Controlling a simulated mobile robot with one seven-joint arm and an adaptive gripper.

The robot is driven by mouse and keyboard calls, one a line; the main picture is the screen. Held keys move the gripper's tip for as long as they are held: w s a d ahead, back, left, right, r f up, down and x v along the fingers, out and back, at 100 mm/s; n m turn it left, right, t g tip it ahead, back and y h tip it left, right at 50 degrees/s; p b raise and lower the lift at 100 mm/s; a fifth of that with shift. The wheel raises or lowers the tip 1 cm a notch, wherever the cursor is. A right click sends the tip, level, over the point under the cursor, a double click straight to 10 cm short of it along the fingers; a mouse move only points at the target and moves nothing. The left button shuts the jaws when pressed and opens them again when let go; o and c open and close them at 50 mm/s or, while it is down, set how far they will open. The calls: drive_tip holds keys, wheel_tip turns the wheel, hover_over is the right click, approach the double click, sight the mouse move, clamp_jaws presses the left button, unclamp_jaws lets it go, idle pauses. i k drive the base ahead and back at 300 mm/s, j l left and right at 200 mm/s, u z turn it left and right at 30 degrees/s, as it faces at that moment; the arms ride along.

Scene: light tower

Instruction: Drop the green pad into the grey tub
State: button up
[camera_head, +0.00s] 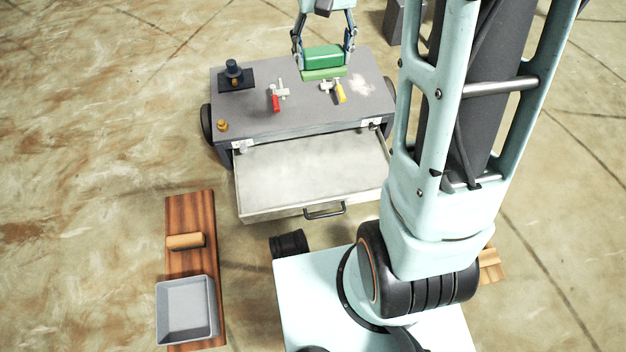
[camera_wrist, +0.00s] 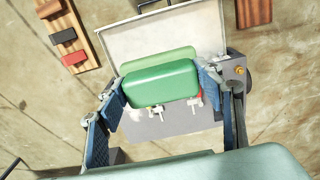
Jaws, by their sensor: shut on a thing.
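The green pad (camera_head: 323,56) is a dark green block with a paler green layer beneath it. My gripper (camera_head: 323,60) is shut on its two ends, over the back part of the grey cabinet top. Whether the pad touches the top is hard to tell. The wrist view shows the pad (camera_wrist: 160,83) between the fingers (camera_wrist: 162,93), with the paler layer beyond it. The grey tub (camera_head: 187,309) is a square, open, empty tray on a wooden board at the lower left of the head view. I do not make it out in the wrist view.
The grey cabinet (camera_head: 305,117) has an open, empty drawer (camera_head: 312,170) in front. A red-handled tool (camera_head: 276,102), a yellow-handled tool (camera_head: 340,92) and a dark blue piece (camera_head: 233,70) sit on top. A tan roller-like piece (camera_head: 186,241) lies on the board (camera_head: 190,213) behind the tub.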

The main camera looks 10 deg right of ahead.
sight(197, 307)
drive_tip(key=k+l, duration=0.1)
drive_tip(key=k, duration=1.5)
